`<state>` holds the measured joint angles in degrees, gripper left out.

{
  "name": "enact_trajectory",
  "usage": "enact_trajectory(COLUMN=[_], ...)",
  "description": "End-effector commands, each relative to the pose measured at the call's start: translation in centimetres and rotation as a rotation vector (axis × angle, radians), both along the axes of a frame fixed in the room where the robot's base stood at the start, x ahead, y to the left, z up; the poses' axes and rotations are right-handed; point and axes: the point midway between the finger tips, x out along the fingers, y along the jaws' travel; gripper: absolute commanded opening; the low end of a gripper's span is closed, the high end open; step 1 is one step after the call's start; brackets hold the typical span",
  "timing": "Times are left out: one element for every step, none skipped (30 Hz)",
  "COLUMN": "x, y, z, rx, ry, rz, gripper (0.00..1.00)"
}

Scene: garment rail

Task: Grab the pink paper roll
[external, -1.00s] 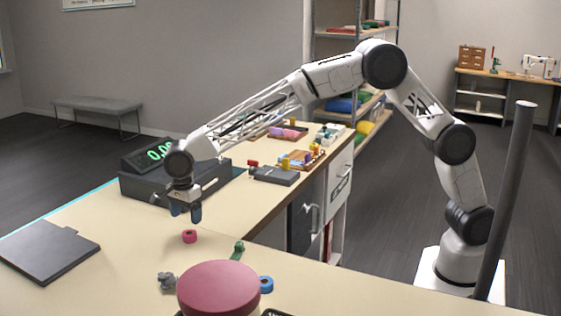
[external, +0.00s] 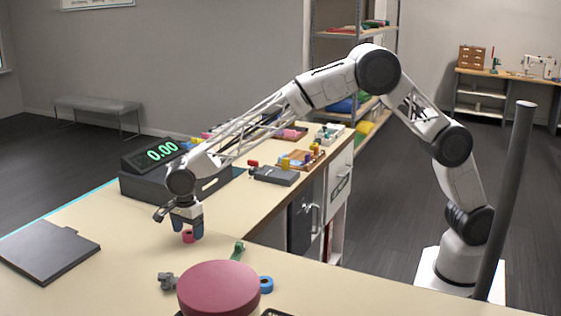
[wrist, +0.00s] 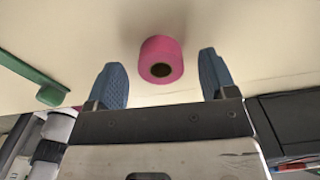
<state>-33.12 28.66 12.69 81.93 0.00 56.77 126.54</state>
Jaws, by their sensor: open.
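The pink paper roll (wrist: 161,59) stands on the cream counter, its dark core hole facing the wrist camera. In the external view the roll (external: 188,237) shows just at the fingertips, partly hidden by them. My gripper (external: 187,235) points down at it. In the wrist view my gripper (wrist: 161,78) is open, with one blue finger on each side of the roll. A visible gap separates the roll from both fingers.
A green item (external: 238,250), a grey piece (external: 167,281), a blue roll (external: 266,284) and a dark red round top (external: 218,289) are nearby. A flat dark grey plate (external: 45,250) lies to the left. A display unit (external: 160,155) stands behind.

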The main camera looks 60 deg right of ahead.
Motion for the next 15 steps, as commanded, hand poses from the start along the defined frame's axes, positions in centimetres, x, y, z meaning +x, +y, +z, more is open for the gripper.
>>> enact_trajectory(x=[-0.01, -0.01, -0.01, 0.00, 0.00, 0.01, 0.01, 0.01, 0.01, 0.01, 0.01, 0.01, 0.01, 0.01, 0.01], y=[-0.01, -0.01, -0.01, -0.01, -0.01, 0.00, 0.00, 0.00, 0.00, 0.00, 0.00, 0.00, 0.00, 0.00, 0.00], z=[-0.47, -0.66, -0.84, -0.94, -1.01, -1.06, -1.07, -1.07, -1.06, -1.07, -1.06, -1.06, -1.06, -1.06, -1.06], rx=[-0.001, -0.001, 0.000, 0.000, 0.000, 0.000, 0.001, 0.001, 0.001, 0.001, 0.001, 0.001, 0.000, 0.000, 0.000], ry=[0.001, 0.001, 0.000, 0.000, 0.000, -0.001, -0.001, -0.001, -0.001, -0.001, -0.001, -0.001, -0.001, -0.001, -0.001], rz=[0.000, 0.000, 0.000, 0.000, 0.000, 0.000, 0.000, 0.000, 0.000, 0.000, 0.000, 0.000, 0.000, 0.000, 0.000], gripper=[0.78, 0.78, 0.78, 0.78, 0.78, 0.78, 0.78, 0.78, 0.78, 0.78, 0.78, 0.78, 0.78, 0.78, 0.78])
